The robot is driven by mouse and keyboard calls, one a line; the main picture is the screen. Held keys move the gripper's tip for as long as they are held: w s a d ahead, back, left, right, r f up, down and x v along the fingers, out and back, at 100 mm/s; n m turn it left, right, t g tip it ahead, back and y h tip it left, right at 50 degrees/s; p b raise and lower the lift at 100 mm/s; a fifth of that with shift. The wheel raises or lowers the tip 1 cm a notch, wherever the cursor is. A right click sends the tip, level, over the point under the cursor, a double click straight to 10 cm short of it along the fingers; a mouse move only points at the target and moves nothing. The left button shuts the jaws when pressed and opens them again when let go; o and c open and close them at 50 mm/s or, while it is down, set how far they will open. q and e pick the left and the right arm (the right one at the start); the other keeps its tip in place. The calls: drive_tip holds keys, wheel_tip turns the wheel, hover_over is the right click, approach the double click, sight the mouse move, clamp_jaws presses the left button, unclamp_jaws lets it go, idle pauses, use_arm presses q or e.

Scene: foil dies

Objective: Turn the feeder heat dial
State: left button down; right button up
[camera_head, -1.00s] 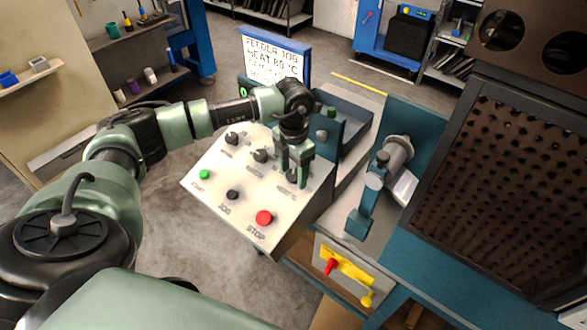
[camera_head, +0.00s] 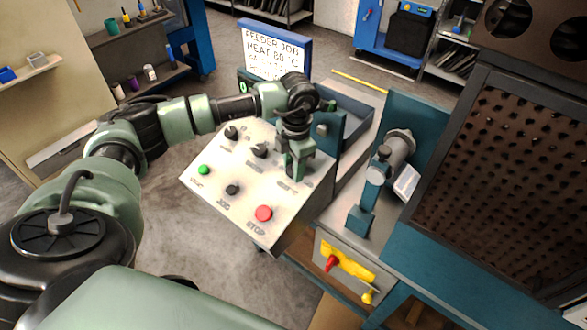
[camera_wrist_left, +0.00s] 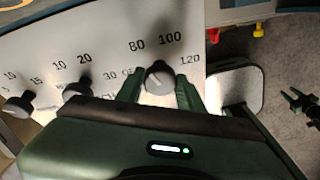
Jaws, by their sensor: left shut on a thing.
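The feeder heat dial (camera_wrist_left: 158,77) is a grey round knob on the pale sloped control panel (camera_head: 225,170). Figures 80, 100 and 120 are printed around it. My left gripper (camera_head: 295,172) points down at the panel's right side. In the left wrist view its two green fingers (camera_wrist_left: 160,88) stand on either side of the dial and are shut on it. In the head view the fingers mostly hide this dial.
Two other dials (camera_head: 231,133) (camera_head: 260,150) sit to the left. A green button (camera_head: 204,169), a black knob (camera_head: 232,189) and a red stop button (camera_head: 263,213) are nearer. A dark green pronged thing (camera_wrist_left: 304,106), perhaps my right gripper, shows at the wrist view's right edge.

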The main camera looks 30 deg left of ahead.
use_arm(q)
drive_tip(key=m+b, duration=0.2)
drive_tip(key=m+y+b, duration=0.1)
drive_tip(key=m+b, duration=0.1)
drive_tip(key=m, duration=0.1)
drive_tip(key=shift+d+f+t+b, duration=0.15)
drive_tip(key=shift+f+t+b, duration=0.05)
drive_tip(key=shift+t+b, duration=0.2)
drive_tip(key=shift+r+m+t+y+b, duration=0.1)
drive_tip(key=shift+m+t+y+b, duration=0.2)
drive_tip(key=shift+m+b, duration=0.75)
drive_tip(key=shift+r+m+t+y+b, duration=0.1)
drive_tip(key=shift+m+t+y+b, duration=0.15)
drive_tip(key=shift+m+b, duration=0.75)
drive_tip(key=shift+s+m, duration=0.1)
drive_tip(key=shift+m, duration=0.25)
drive_tip(key=c, duration=0.9)
unclamp_jaws()
drive_tip(key=shift+d, duration=0.1)
drive_tip(key=shift+r, duration=0.1)
drive_tip(key=b+v, duration=0.1)
drive_tip(key=v, duration=0.6)
drive_tip(key=shift+d+r, duration=0.2)
drive_tip(key=shift+r, duration=0.1)
